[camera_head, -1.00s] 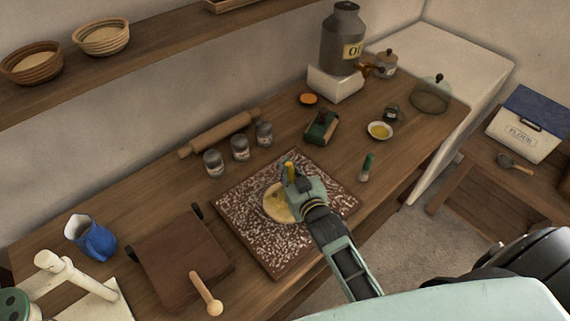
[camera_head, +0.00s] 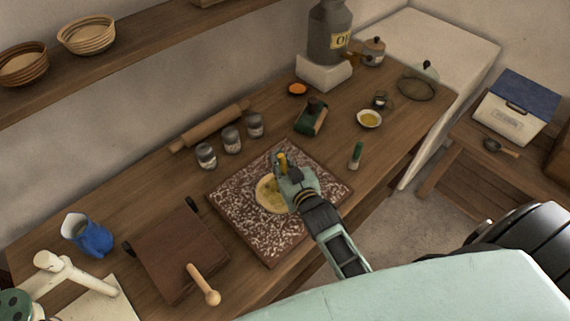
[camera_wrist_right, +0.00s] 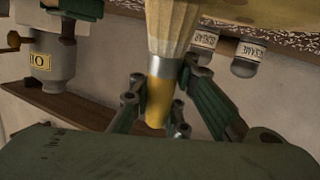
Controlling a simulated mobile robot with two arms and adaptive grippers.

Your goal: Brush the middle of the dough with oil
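The pale round dough (camera_head: 268,198) lies on a floured, speckled board (camera_head: 255,240) in the middle of the counter. My right gripper (camera_head: 288,172) is over the dough's right side and hides part of it. It is shut on a brush, whose yellow handle (camera_head: 282,160) sticks up in the head view. In the right wrist view the handle (camera_wrist_right: 158,98) sits between the fingers, and the pale bristles (camera_wrist_right: 175,28) reach toward the dough (camera_wrist_right: 262,10). I cannot tell whether the bristles touch it. A small bowl of yellow oil (camera_head: 369,119) stands behind the board, to the right. My left gripper is not in view.
A green-handled tool (camera_head: 356,156) stands right of the board. Several jars (camera_head: 231,139) and a rolling pin (camera_head: 210,126) are behind it. An oil can (camera_head: 330,35) stands at the back.

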